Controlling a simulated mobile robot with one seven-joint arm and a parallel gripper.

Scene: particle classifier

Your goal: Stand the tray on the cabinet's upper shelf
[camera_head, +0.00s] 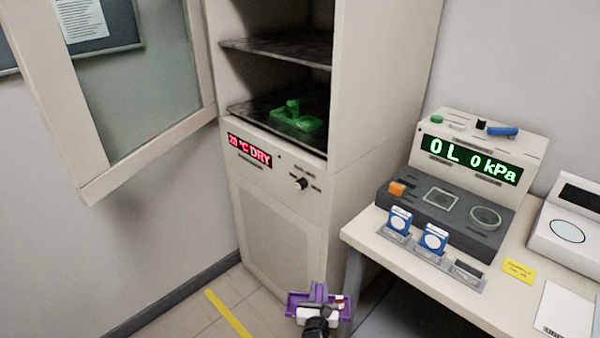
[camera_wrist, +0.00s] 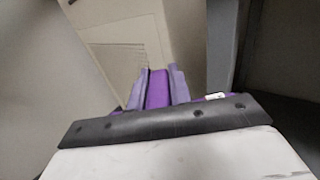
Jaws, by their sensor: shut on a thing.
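A purple tray (camera_head: 296,302) with a raised grip shows at the bottom of the head view, low in front of the cabinet (camera_head: 283,220). My gripper (camera_head: 318,300) is shut on its grip. In the wrist view the purple grip (camera_wrist: 157,90) sits between my two fingers (camera_wrist: 157,88). A small red and white item (camera_head: 339,303) shows on the tray's right side, too small to make out. The cabinet's upper shelf (camera_head: 285,48) is dark and its visible part is bare. On the lower shelf (camera_head: 250,107) stands a green tray (camera_head: 298,118).
The cabinet's glass door (camera_head: 150,75) stands open on the left. A bench (camera_head: 375,246) on the right holds an instrument with a green display (camera_head: 470,160), blue-and-white holders (camera_head: 433,238) and a white device (camera_head: 570,228). The floor has a yellow stripe (camera_head: 228,313).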

